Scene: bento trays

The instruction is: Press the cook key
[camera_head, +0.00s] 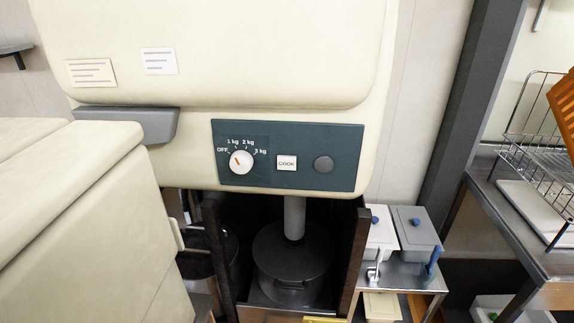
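The cook key (286,163) is a small white square button marked COOK. It sits in the middle of a dark green control panel (300,132) on the front of a large cream machine (230,60). A white dial (241,162) with an orange pointer is to its left, with labels OFF, 1 kg, 2 kg and 3 kg around it. The pointer is turned to the upper left, but its exact setting is hard to read. A round dark button or lamp (323,164) is to the right of the key. Neither of my grippers shows in the head view.
A dark lidded pot (292,262) stands in the open bay below the panel. A cream cabinet (90,220) fills the lower left. Grey lidded containers (417,229) stand on a low stand at right. A wire rack (540,120) stands on the far right counter. The panel front is unobstructed.

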